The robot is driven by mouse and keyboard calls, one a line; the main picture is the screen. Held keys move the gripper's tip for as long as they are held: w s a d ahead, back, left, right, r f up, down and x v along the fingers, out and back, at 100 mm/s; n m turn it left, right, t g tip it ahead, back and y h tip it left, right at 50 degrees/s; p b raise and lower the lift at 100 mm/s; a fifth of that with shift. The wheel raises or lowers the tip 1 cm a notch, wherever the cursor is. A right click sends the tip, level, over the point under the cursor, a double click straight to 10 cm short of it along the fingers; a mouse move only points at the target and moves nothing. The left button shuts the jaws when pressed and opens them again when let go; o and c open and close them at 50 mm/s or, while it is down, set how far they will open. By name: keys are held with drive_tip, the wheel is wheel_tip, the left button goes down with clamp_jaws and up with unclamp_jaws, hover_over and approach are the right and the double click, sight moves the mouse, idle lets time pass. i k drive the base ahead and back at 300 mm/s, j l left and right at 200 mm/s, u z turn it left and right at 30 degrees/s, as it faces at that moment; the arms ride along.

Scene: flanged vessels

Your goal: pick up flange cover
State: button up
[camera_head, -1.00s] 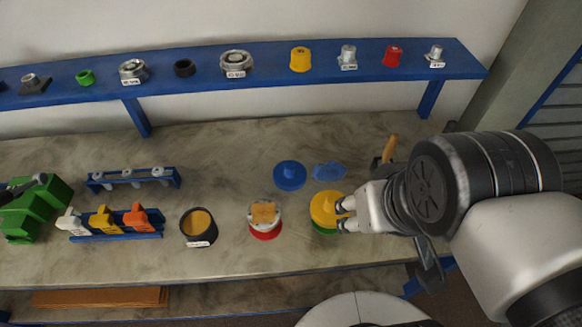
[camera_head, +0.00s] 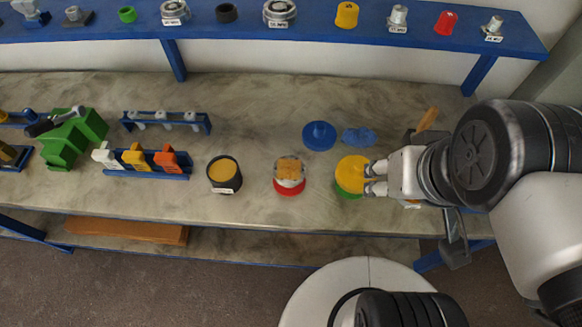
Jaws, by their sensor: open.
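A round yellow cover (camera_head: 351,172) sits on top of a vessel with a green base (camera_head: 346,193) near the front of the bench. My gripper (camera_head: 374,179) comes in from the right with its fingers apart at the right side of the yellow cover. The fingertips overlap the cover's edge in the picture; I cannot tell whether they touch it. A blue round cover (camera_head: 319,135) with a raised knob lies on the bench behind it. A flat blue piece (camera_head: 358,137) lies to its right.
A vessel with a red base (camera_head: 289,187) and a black cup (camera_head: 223,175) stand left of the yellow cover. A blue shelf (camera_head: 310,30) with small parts runs along the back. A tool with a yellowish handle (camera_head: 428,119) is behind my gripper.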

sight(318, 136)
drive_tip(key=j+z, duration=0.35)
drive_tip(key=j, duration=0.4)
drive_tip(key=j+z, duration=0.4)
drive_tip(key=j, duration=0.35)
